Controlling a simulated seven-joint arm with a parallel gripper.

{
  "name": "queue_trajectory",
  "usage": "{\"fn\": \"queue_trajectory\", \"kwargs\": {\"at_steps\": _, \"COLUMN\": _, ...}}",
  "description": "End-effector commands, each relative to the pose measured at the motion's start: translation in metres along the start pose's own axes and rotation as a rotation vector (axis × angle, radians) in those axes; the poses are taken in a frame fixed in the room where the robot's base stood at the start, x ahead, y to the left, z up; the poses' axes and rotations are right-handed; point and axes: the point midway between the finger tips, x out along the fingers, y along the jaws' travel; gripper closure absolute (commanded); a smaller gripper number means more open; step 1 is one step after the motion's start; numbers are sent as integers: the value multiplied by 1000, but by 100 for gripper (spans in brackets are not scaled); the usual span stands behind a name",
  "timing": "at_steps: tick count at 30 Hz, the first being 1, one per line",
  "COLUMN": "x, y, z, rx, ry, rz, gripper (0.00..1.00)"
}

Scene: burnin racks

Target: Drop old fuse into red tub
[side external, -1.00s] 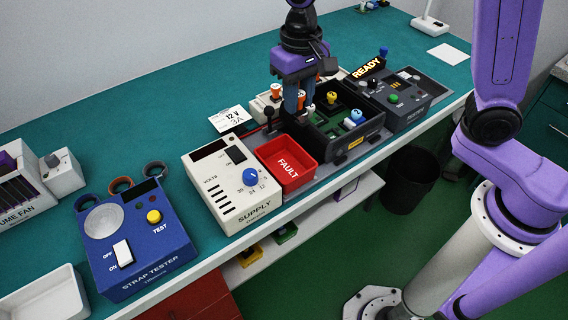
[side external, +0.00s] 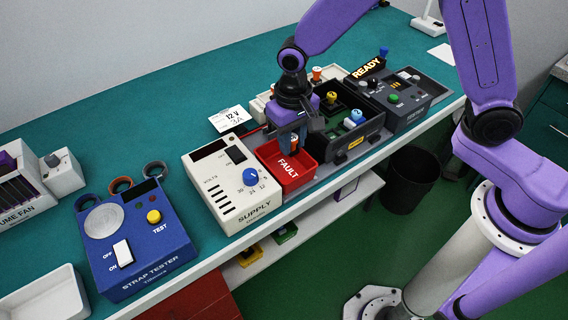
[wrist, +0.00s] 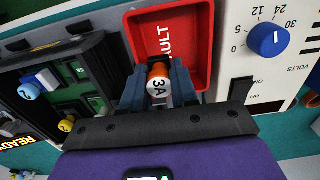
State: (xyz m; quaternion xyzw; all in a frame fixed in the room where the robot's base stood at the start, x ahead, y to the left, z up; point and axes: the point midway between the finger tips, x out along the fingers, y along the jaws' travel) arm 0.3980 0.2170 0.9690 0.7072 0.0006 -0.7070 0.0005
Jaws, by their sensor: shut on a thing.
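The red tub (side external: 298,178), marked FAULT, stands between the supply box and the dark rack. It also shows in the wrist view (wrist: 194,20). My gripper (side external: 293,142) is over the tub, fingers pointing down. In the wrist view my gripper (wrist: 159,88) is shut on the old fuse (wrist: 158,80), an orange and white piece marked 3A. The fuse's lower end is hidden, so I cannot tell how far it is above the tub floor. No other thing shows inside the visible part of the tub.
The supply box (side external: 232,180) with a blue knob is left of the tub. The dark rack (side external: 345,130) with yellow and blue fuses is right of it. A lit READY sign (side external: 367,67) stands behind. Another orange-topped fuse (side external: 316,73) stands in the pale tray behind the rack.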

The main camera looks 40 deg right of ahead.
Motion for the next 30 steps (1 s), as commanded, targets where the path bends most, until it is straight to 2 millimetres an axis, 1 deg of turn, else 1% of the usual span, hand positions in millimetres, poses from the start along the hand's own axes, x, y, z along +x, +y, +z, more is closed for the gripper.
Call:
{"fn": "queue_trajectory", "kwargs": {"at_steps": 1, "x": 5, "y": 1, "z": 0, "rx": 1, "ry": -3, "rz": 2, "gripper": 100}}
{"fn": "queue_trajectory", "kwargs": {"at_steps": 6, "x": 15, "y": 1, "z": 0, "rx": 1, "ry": -1, "rz": 1, "gripper": 100}}
{"fn": "queue_trajectory", "kwargs": {"at_steps": 16, "x": 18, "y": 0, "z": 0, "rx": 1, "ry": 0, "rz": 0, "gripper": 100}}
{"fn": "queue_trajectory", "kwargs": {"at_steps": 17, "x": 18, "y": 0, "z": 0, "rx": 1, "ry": 0, "rz": 0, "gripper": 69}}
{"fn": "queue_trajectory", "kwargs": {"at_steps": 18, "x": 18, "y": 0, "z": 0, "rx": 1, "ry": 0, "rz": 0, "gripper": 56}}
{"fn": "queue_trajectory", "kwargs": {"at_steps": 19, "x": 17, "y": 0, "z": 0, "rx": 0, "ry": 0, "rz": 0, "gripper": 46}}
{"fn": "queue_trajectory", "kwargs": {"at_steps": 20, "x": 17, "y": 0, "z": 0, "rx": 0, "ry": 0, "rz": 0, "gripper": 42}}
{"fn": "queue_trajectory", "kwargs": {"at_steps": 30, "x": 15, "y": 0, "z": 0, "rx": 0, "ry": 1, "rz": 0, "gripper": 42}}
